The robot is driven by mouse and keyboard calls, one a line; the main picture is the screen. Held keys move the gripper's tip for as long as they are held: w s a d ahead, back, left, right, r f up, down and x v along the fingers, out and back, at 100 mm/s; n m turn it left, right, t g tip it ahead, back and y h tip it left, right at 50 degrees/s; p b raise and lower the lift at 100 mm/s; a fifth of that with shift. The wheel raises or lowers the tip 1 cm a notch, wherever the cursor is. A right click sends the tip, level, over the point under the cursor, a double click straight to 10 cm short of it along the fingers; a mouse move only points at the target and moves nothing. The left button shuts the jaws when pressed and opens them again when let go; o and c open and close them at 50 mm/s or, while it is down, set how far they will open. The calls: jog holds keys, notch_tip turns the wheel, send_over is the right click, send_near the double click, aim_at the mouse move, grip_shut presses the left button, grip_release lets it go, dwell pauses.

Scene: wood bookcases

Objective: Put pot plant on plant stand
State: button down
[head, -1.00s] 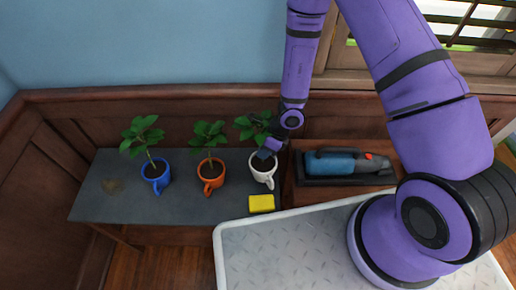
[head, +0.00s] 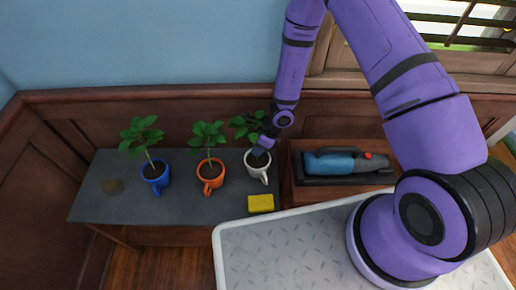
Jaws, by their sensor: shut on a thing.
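Three mug-shaped pots with leafy plants stand in a row on a dark grey bench top (head: 200,215): a blue pot (head: 155,184) at left, an orange pot (head: 209,184) in the middle and a white pot (head: 259,172) at right. My gripper (head: 259,149) is at the rim of the white pot, in front of its plant, and is shut on that pot. The fingertips are small and partly hidden. Whether the white pot is lifted off the surface, I cannot tell. No separate plant stand can be made out.
A yellow sponge (head: 261,203) lies at the bench's front edge. A blue handheld vacuum (head: 342,161) sits in a dark tray on the wooden unit at right. Bare bench lies in front of the blue and orange pots.

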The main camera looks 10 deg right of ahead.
jog(key=shift+f, duration=0.1)
jog(key=c, duration=1.2)
grip_release()
jog(key=shift+o, duration=0.2)
jog(key=s+d+r+n+t, duration=0.1)
jog(key=d+r+n, duration=0.25)
jog(key=r, duration=1.05)
jog(key=s+d+r+n+t, duration=0.15)
jog(key=r+n, duration=0.35)
jog(key=r, duration=0.8)
jog(key=d+r+n, duration=0.4)
jog(key=r, duration=1)
jog(key=s+d+r+n+t+h, duration=0.1)
jog(key=s+d+r+n+h, duration=0.1)
jog(key=s+d+r+n, duration=0.3)
jog(key=s+d+r+n+t+h, duration=0.2)
jog(key=s+d+r+n, duration=0.3)
jog(key=s+r, duration=0.5)
jog(key=s+h, duration=0.1)
jog(key=s, duration=0.4)
jog(key=shift+s+r+n, duration=0.15)
jog(key=shift+r+n, duration=0.2)
